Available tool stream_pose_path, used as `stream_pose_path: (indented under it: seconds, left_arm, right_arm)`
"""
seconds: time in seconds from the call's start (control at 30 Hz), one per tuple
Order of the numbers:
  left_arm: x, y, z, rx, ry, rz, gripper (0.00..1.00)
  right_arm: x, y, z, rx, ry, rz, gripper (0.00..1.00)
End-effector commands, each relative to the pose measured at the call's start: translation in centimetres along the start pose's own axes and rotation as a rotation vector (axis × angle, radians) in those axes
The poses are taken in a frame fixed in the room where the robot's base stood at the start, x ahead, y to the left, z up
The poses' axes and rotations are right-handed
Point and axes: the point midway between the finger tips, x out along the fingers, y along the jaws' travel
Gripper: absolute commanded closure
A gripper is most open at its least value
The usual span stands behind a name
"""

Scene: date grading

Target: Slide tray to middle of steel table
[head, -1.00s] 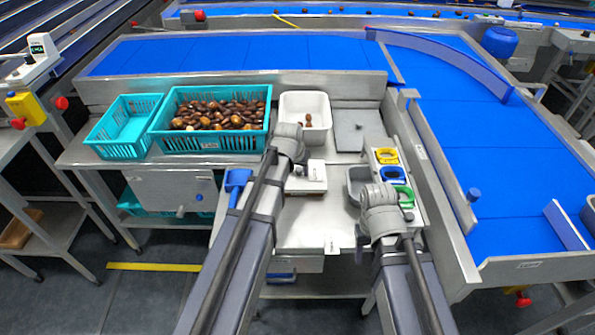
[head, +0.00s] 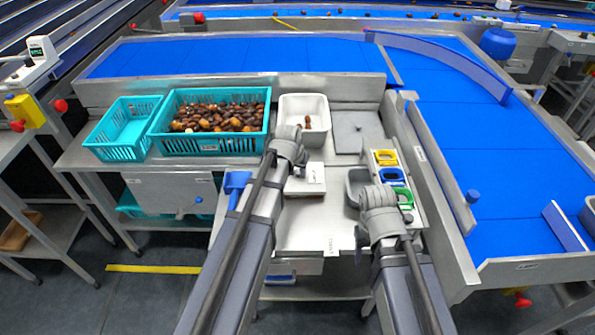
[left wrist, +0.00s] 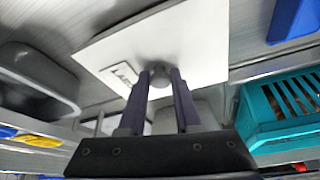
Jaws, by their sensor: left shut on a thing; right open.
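A flat white square plate with a printed label and a round knob, which I take to be the tray (head: 314,184), lies on the steel table (head: 305,228). In the left wrist view the tray (left wrist: 205,40) fills the upper middle. My left gripper (left wrist: 160,80) is shut on its grey knob, with one finger on each side. In the head view my left gripper (head: 298,168) is over the tray's left part, and my wrist hides some of it. My right gripper (head: 382,204) is open over the table's right side, its fingertips mostly hidden by the wrist.
Behind the tray stands a white bin (head: 304,104) with a few dates, next to a grey plate (head: 357,131). A teal crate of dates (head: 212,145) is at left. A blue-handled tool (head: 236,183), a grey cup (head: 356,180) and coloured rings (head: 386,158) flank the tray. The front table is clear.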

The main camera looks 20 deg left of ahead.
Motion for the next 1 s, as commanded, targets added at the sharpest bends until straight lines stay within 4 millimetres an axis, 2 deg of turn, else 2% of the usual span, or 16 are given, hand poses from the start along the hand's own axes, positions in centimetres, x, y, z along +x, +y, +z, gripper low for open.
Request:
stream_pose_path:
  seconds: [1.0]
  left_arm:
    - [-1.8,1.5,4.3,0.001,-0.001,0.0,1.0]
  right_arm:
    - [0.0,0.0,0.0,0.0,0.0,0.0,0.43]
